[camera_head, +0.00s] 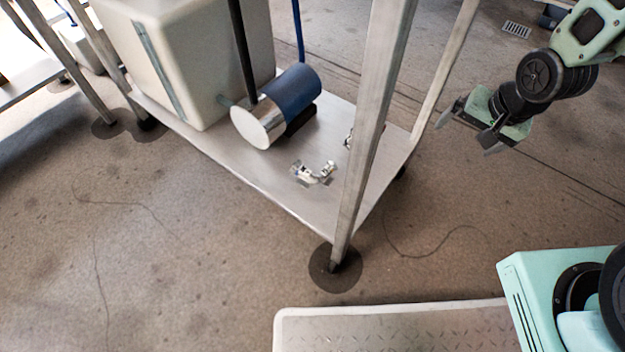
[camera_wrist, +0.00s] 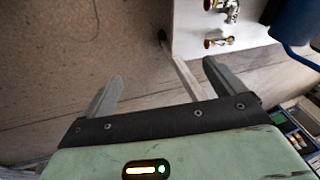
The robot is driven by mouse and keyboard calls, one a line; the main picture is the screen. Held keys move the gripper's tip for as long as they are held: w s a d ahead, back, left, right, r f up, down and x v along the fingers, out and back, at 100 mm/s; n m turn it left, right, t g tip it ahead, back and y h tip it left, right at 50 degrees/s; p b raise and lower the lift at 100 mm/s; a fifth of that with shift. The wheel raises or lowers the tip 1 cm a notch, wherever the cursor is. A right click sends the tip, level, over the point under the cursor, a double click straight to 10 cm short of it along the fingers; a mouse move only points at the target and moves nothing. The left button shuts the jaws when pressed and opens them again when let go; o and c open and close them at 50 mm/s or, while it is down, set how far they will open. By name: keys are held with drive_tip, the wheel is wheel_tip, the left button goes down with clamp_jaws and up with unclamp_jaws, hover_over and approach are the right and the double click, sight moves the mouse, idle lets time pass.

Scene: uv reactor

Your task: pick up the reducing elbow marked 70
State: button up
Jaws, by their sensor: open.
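A small shiny metal elbow-like fitting (camera_head: 315,173) lies on the lower metal shelf, near its front right corner. A second small fitting (camera_head: 348,140) shows farther back, partly hidden by the table leg. I cannot read a 70 on either. The wrist view shows two metal fittings with reddish ends, a larger one (camera_wrist: 231,10) cut by the top edge and a smaller one (camera_wrist: 218,42). My gripper (camera_head: 466,128) is open and empty, in the air right of the shelf, outside the table legs. Its spread fingers also show in the wrist view (camera_wrist: 163,74).
The lower shelf (camera_head: 250,178) also bears a large pale tank (camera_head: 195,60) and a blue cylindrical motor (camera_head: 290,92) with a silver end. A metal table leg (camera_head: 372,130) stands at the near corner, and another (camera_head: 442,75) between gripper and shelf. Floor around is mostly clear.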

wheel_tip(320, 180, down, 7)
drive_tip(key=a+m+y, duration=0.2)
drive_tip(key=a+m, duration=0.1)
drive_tip(key=m+t+y, duration=0.5)
drive_tip(key=m+y, duration=0.3)
drive_tip(key=m, duration=0.9)
approach(328, 175)
drive_tip(key=b+x, duration=0.5)
drive_tip(key=x, duration=0.1)
drive_tip(key=shift+b, duration=0.35)
drive_tip(key=shift+w+a+f, duration=0.1)
drive_tip(key=shift+w+a, duration=0.2)
drive_tip(key=shift+a, duration=0.15)
drive_tip(key=b+x, duration=0.4)
drive_tip(key=x, duration=0.1)
drive_tip(key=shift+f, duration=0.25)
drive_tip(key=shift+r, duration=0.1)
drive_tip(key=c, duration=1.5)
